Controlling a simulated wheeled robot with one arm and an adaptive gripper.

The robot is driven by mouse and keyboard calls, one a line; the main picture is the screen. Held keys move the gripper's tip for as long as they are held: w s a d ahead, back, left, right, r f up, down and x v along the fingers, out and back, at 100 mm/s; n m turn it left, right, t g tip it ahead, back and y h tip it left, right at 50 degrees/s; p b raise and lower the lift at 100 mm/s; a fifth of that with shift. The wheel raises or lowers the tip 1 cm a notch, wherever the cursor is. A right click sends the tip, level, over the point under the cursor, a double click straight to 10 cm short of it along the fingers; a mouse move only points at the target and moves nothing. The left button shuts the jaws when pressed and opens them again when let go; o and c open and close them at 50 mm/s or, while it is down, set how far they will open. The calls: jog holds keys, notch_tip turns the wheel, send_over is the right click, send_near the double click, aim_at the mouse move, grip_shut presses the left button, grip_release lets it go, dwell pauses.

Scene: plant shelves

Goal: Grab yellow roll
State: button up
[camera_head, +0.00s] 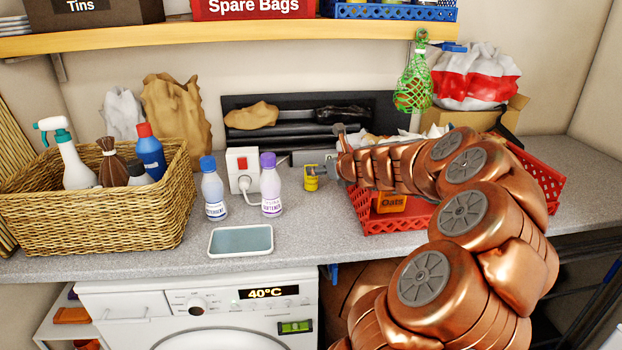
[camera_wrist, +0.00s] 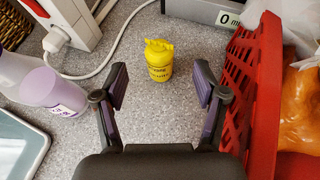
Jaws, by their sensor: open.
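The yellow roll (camera_head: 310,178) is a small yellow item with dark print, standing on the grey speckled counter (camera_head: 310,220). In the wrist view the yellow roll (camera_wrist: 159,60) stands just beyond my fingertips, roughly centred between them, with its top gathered. My gripper (camera_wrist: 161,88) is open and empty, with a finger to each side and bare counter between. In the head view my gripper (camera_head: 334,165) is partly hidden by my arm and lies just right of the roll.
A red crate (camera_head: 384,222) stands close right of my gripper. A wicker basket (camera_head: 95,222) stands farther left. A shelf (camera_head: 180,35) runs above.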

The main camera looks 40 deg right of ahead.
aim_at(311, 178)
jog(key=shift+x, duration=3.1)
jog(key=shift+a, duration=0.1)
jog(key=c, duration=1.2)
jog(key=shift+r, duration=0.1)
jog(key=shift+c, duration=0.2)
